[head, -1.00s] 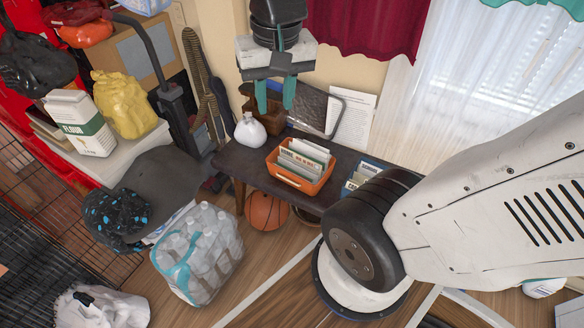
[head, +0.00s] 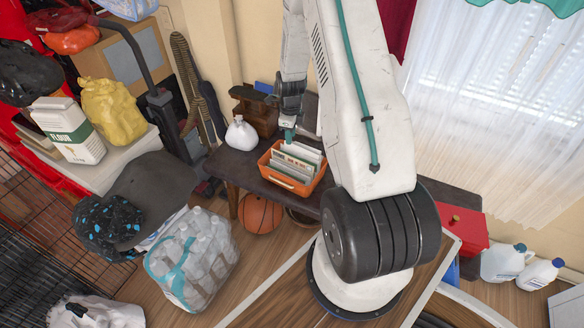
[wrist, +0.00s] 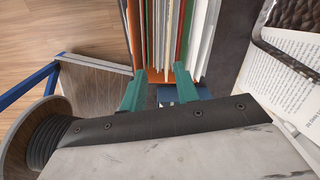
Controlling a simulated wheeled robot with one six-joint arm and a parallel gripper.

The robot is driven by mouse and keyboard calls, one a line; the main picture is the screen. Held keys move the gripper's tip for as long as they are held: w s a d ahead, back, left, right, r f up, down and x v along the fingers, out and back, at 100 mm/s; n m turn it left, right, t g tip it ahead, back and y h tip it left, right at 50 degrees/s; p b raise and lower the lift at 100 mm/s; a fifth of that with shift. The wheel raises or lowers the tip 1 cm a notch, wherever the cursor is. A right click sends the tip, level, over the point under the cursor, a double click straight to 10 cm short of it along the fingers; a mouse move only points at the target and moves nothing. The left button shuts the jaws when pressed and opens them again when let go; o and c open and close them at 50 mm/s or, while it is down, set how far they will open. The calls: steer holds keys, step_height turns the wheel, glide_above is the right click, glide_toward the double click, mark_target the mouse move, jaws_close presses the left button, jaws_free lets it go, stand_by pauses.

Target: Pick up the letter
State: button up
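A white printed page, which looks like a letter, lies at the right of the wrist view (wrist: 298,85); my arm hides it in the head view. An orange bin (head: 287,181) on the dark table holds several upright cards or envelopes (head: 298,158), and these also show at the top of the wrist view (wrist: 175,35). My gripper (wrist: 158,78) has its teal fingers spread apart, with no object clearly held between them. The fingers are at the end of the orange bin, and whether they touch it I cannot tell. In the head view the gripper (head: 288,136) is partly hidden.
The dark table (head: 238,165) also holds a white bottle (head: 241,133) at its left. A basketball (head: 260,213) and a pack of water bottles (head: 192,258) are on the floor. A red box (head: 461,231) and white jugs (head: 505,262) are at the right.

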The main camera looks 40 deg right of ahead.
mark_target(299, 162)
steer(key=f+m, duration=0.1)
steer(key=f, duration=0.1)
steer(key=s+d+f+m, duration=0.1)
steer(key=f, duration=0.1)
steer(key=d+f, duration=0.1)
steer(key=f, duration=0.1)
steer(key=shift+s+d+f+m, duration=0.2)
steer(key=shift+f+m, duration=0.2)
steer(key=f, duration=0.8)
steer(key=shift+s, duration=0.4)
steer(key=shift+c, duration=0.3)
steer(key=shift+r, duration=0.1)
jaws_close()
